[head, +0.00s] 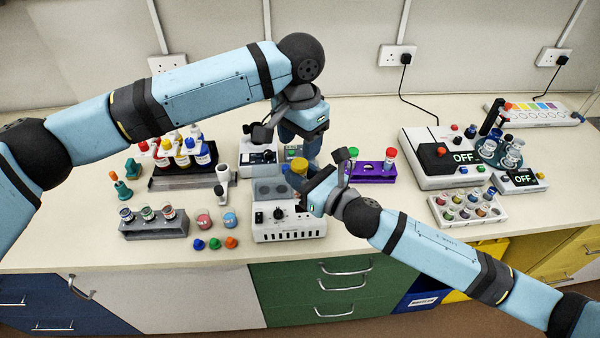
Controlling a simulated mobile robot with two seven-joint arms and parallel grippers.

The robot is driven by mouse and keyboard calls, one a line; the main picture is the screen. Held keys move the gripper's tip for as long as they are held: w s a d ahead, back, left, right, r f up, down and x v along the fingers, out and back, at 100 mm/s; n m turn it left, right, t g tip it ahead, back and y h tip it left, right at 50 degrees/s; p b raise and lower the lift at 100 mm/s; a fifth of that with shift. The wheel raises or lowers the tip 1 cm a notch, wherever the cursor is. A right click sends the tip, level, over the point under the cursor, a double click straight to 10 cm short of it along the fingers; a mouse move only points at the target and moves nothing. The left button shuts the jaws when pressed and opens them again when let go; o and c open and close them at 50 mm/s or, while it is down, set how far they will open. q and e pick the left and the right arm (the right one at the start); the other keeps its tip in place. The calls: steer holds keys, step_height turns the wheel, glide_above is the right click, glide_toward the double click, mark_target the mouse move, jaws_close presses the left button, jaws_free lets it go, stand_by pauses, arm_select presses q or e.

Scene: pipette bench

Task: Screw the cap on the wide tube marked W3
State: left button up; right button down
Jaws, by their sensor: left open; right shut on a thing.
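My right gripper (318,182) is shut at the middle of the bench, over the white device. A yellow cap-like thing (298,166) shows at its fingers and appears to be what it holds; the fingers partly hide it. My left gripper (286,137) is open just above and behind it, pointing down. Several wide tubes (147,214) stand upright in a grey rack (155,231) at the left. I cannot read their markings, so I cannot tell which is W3. A blue cap (198,244), a green cap (214,243) and an orange cap (231,242) lie loose on the bench.
A white device (290,230) with a knob stands below my grippers. A purple rack (375,171) with capped tubes is right of them. A dark rack of bottles (180,172) stands behind the grey rack. Front bench left of the white device is partly clear.

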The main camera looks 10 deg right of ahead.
mark_target(299, 163)
arm_select(q)
steer(key=n, duration=0.1)
steer(key=r+n, duration=0.1)
steer(key=n, duration=0.3)
steer(key=shift+r, duration=0.4)
steer(key=n, duration=0.2)
steer(key=r+n, duration=0.1)
steer(key=n, duration=0.1)
steer(key=shift+r+n, duration=0.15)
steer(key=shift+n, duration=0.25)
steer(key=shift+f, duration=4)
steer(key=shift+c, duration=0.4)
steer(key=c, duration=0.9)
steer(key=shift+o, duration=0.2)
steer(key=m, duration=0.3)
